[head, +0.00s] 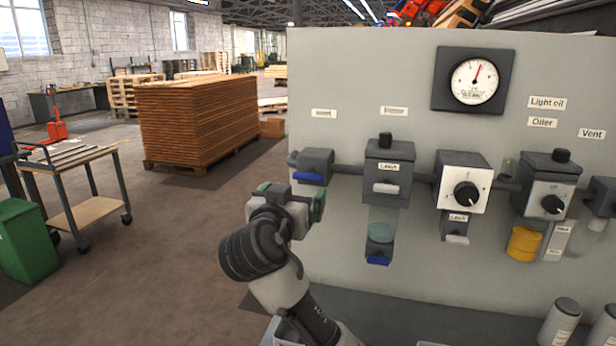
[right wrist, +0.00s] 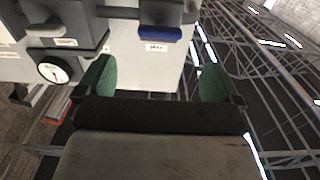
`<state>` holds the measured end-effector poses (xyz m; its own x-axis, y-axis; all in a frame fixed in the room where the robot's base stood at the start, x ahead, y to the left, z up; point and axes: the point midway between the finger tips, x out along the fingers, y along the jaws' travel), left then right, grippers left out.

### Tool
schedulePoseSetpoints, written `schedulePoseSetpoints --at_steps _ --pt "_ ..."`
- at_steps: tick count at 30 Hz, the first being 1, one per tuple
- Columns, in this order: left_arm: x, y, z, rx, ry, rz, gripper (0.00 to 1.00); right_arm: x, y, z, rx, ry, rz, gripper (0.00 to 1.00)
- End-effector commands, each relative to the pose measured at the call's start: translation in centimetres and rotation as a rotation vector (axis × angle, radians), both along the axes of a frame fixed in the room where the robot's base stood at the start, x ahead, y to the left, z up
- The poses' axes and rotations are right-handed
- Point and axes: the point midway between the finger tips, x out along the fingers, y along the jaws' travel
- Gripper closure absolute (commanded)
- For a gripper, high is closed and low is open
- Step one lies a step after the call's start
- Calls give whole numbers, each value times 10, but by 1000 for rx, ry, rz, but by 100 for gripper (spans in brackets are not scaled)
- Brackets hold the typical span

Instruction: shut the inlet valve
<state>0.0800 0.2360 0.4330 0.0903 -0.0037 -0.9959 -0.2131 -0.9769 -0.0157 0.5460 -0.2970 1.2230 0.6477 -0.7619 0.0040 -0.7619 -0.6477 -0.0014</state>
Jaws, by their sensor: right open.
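The inlet valve (head: 316,162) is the leftmost dark grey block on the panel, with a blue lever (head: 309,178) lying level along its lower front. The small label above it is too blurred to read surely. My right gripper (head: 291,196) is in front of the panel, just below and left of the lever, apart from it. In the right wrist view the green finger pads (right wrist: 157,80) are wide apart with nothing between them. The blue lever (right wrist: 160,33) shows there beyond the fingertips, near the top. My left gripper is in neither view.
A pipe line continues right with a grey lockable block (head: 388,155), a regulator with a black knob (head: 466,195), an oiler (head: 547,180) and a gauge (head: 475,81). A trolley (head: 85,210) and green bin (head: 25,240) stand left.

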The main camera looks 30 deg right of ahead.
Motion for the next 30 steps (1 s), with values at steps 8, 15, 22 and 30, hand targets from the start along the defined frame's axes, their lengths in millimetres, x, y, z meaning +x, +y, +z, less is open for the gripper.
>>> schedulePoseSetpoints --at_steps 8,15,22,30 --pt "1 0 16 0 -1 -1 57 32 -40 3 -2 4 -3 4" --pt "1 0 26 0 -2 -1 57 57 -67 1 -1 4 -1 4" --pt "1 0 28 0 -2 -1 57 64 -76 -1 2 3 1 4" --pt "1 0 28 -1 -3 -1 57 64 -76 -1 2 3 2 12"
